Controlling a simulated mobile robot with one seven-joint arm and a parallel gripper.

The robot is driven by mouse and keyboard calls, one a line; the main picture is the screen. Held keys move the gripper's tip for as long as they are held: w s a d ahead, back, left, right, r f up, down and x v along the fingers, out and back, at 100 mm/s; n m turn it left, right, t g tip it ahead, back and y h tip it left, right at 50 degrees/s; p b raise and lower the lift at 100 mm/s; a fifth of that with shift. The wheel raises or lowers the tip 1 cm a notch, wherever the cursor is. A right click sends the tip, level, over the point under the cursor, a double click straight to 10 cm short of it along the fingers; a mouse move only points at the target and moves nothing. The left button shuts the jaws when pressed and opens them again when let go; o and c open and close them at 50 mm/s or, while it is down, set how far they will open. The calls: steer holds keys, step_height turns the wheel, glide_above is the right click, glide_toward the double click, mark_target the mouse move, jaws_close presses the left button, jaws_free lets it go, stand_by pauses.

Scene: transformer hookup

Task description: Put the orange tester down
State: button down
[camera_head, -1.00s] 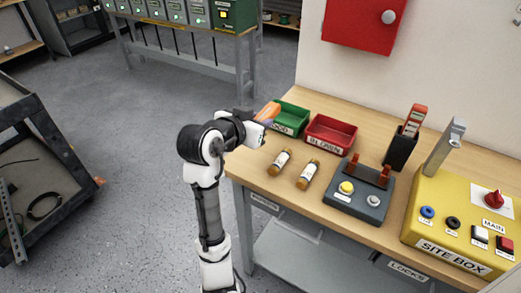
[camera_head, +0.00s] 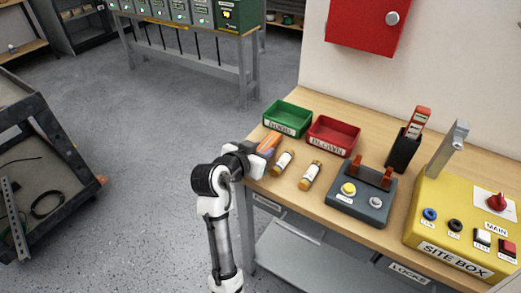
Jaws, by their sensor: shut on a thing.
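The orange tester (camera_head: 269,142) is held in my gripper (camera_head: 262,151) at the left end of the wooden workbench (camera_head: 345,213). Only part of the tester shows, and the gripper covers the rest. It is in front of the green bin (camera_head: 287,118) and just left of the nearer brown fuse (camera_head: 283,163). I cannot tell whether the tester touches the bench top.
A second brown fuse (camera_head: 310,175), a red bin (camera_head: 332,135) and a grey fuse tester box (camera_head: 361,194) stand to the right. Further right are a black holder with a red-orange device (camera_head: 417,123) and the yellow site box (camera_head: 457,225). Little bare bench lies around the gripper.

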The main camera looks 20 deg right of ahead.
steer(key=shift+f, duration=0.15)
steer(key=c, duration=1.1)
jaws_free()
steer(key=shift+o, duration=0.2)
